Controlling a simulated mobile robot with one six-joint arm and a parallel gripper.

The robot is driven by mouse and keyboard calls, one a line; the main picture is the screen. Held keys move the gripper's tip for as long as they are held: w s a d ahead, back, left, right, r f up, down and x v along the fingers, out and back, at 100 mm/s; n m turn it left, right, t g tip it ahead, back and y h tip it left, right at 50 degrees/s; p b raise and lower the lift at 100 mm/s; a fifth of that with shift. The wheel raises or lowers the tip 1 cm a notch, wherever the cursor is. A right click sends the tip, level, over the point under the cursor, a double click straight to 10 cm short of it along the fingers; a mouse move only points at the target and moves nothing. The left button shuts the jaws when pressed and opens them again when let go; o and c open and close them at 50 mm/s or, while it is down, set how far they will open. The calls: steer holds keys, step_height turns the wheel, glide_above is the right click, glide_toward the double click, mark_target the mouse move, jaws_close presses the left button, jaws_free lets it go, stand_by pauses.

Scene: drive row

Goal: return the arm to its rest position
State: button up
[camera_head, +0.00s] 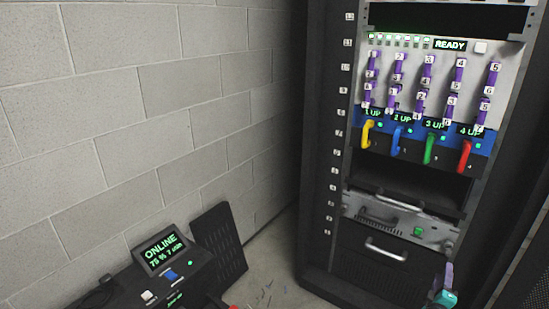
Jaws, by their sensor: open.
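No part of my arm or gripper can be made out for certain in the head view. A black rack (318,200) stands at the right. Its upper unit (480,85) reads READY and has rows of numbered purple latches. Below it is a row of drive modules with yellow (366,134), blue (398,139), green (430,148) and red (464,156) handles, under small screens reading 1 UP to 4 UP. A small teal and purple item (444,298) shows at the bottom right; I cannot tell what it is.
A grey block wall (130,110) fills the left. A dark console (170,275) reading ONLINE sits at the lower left, with a black panel (220,245) leaning behind it. A strip of floor (270,275) with small scattered bits lies between console and rack.

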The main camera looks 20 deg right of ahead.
steer(key=w+a+n+t+y+p, duration=0.4)
steer(key=w+a+y+p, duration=0.15)
steer(key=w+a, duration=1.3)
steer(key=w+a+f+g+y+p, duration=0.1)
steer(key=w+a+f+y+p, duration=0.15)
steer(key=a, duration=0.45)
steer(key=w+a+f+g+y+p, duration=0.1)
steer(key=a+f, duration=0.2)
steer(key=a, duration=0.4)
steer(key=w+a+f+g+y+p, duration=0.1)
steer(key=a+f+y, duration=0.1)
steer(key=a, duration=0.5)
steer(key=s+a+f+m+g+y+p, duration=0.15)
steer(key=s+a+f+g, duration=0.25)
steer(key=s+a+f, duration=0.4)
steer(key=s+a+f+g+y+p, duration=0.25)
steer(key=s+a+g, duration=0.2)
steer(key=a, duration=0.45)
steer(key=s+a+m+g, duration=0.3)
steer(key=s+m+g, duration=0.4)
steer(key=s, duration=1.4)
steer(key=shift+s+g+p, duration=0.15)
steer(key=shift+g+p, duration=0.3)
steer(key=shift+g, duration=0.5)
